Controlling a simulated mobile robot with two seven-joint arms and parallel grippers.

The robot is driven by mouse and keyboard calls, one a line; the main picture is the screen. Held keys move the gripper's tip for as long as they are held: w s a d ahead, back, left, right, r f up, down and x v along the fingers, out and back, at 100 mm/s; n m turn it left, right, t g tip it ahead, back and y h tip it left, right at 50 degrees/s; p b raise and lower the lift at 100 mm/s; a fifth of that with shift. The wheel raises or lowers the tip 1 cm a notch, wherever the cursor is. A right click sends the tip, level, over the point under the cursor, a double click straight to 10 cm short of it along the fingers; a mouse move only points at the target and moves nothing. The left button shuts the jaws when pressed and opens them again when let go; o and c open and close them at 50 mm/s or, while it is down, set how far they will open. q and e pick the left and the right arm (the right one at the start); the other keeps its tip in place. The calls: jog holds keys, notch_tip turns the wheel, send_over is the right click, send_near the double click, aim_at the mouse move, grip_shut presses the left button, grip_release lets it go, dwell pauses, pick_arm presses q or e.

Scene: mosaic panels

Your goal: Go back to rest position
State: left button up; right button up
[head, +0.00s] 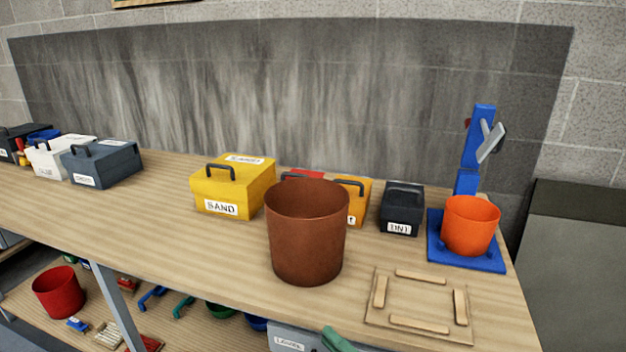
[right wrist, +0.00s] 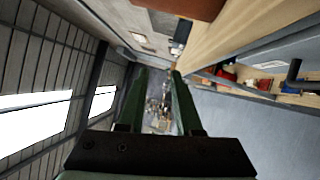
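My right gripper (right wrist: 159,75) shows in the right wrist view with its two green fingers apart. Only the distant room shows between them, so it is empty. In the head view a green part of my right gripper (head: 336,340) shows at the bottom edge, in front of the workbench (head: 225,255); the rest of it is out of frame. It is below the brown bucket (head: 306,240) and not touching it. My left gripper is not in view.
On the bench stand a yellow SAND box (head: 232,188), a dark box (head: 402,210), an orange bucket (head: 470,225) on a blue stand (head: 467,258), and a wooden frame (head: 420,300). More boxes (head: 101,163) stand at left. A lower shelf holds a red bucket (head: 59,292).

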jog(key=s+d+f+m+g+h, duration=0.1)
jog(key=s+d+f+m+h, duration=0.3)
jog(key=f+m, duration=0.3)
jog(key=s+d+f+m+g+h, duration=0.2)
jog(key=s+d+f+m+h, duration=0.2)
jog(key=s+f+m, duration=0.3)
jog(key=s+d+f+m+g+h, duration=0.1)
jog(key=s+d+f+m+h, duration=0.2)
jog(key=s+f+m, duration=0.3)
notch_tip(320, 180, down, 2)
jog(key=d+m, duration=0.1)
jog(key=m, duration=0.4)
jog(key=shift+d+f+m+h, duration=0.25)
jog(key=shift+m+h, duration=0.15)
